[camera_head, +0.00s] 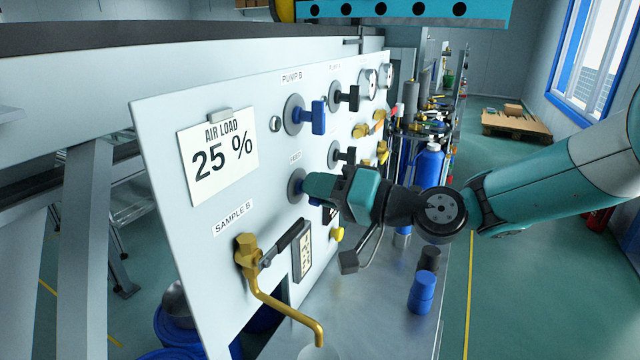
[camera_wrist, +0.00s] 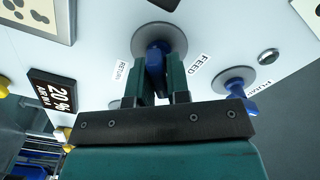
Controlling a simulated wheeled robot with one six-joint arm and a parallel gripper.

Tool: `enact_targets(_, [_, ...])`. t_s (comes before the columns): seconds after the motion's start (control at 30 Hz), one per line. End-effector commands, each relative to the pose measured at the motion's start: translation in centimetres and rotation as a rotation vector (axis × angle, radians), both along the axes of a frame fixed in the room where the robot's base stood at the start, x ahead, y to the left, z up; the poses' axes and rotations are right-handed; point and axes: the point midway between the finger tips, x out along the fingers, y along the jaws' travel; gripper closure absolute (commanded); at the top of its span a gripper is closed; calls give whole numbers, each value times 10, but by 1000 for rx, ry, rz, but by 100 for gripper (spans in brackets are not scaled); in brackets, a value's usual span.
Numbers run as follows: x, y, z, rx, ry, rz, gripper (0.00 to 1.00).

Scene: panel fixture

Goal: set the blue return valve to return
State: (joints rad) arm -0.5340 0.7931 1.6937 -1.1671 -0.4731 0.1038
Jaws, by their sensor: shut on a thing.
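The blue return valve (camera_wrist: 157,56) sits on a round grey disc (camera_wrist: 177,40) on the white panel. My gripper (camera_wrist: 160,80) is shut on its blue handle, with one green finger on each side. In the wrist view, a RETURN label (camera_wrist: 122,71) is left of the valve and a FEED label (camera_wrist: 199,68) is right of it. Which label the handle points to cannot be told, as my fingers cover part of it. In the head view, my gripper (camera_head: 308,187) reaches the valve's disc (camera_head: 294,186) from the right and hides most of the handle.
Another blue valve (camera_head: 318,117) is above, by the PUMP B label, with black-handled valves (camera_head: 347,96) to its right. A brass tap (camera_head: 247,252) with a dark lever is below left. Blue bottles (camera_head: 428,166) stand beyond my arm.

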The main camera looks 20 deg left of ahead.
Motion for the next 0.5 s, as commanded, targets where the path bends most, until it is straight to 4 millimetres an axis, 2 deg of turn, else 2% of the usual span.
enact_targets(0.5, [1,-1,0,34,454,-1,100])
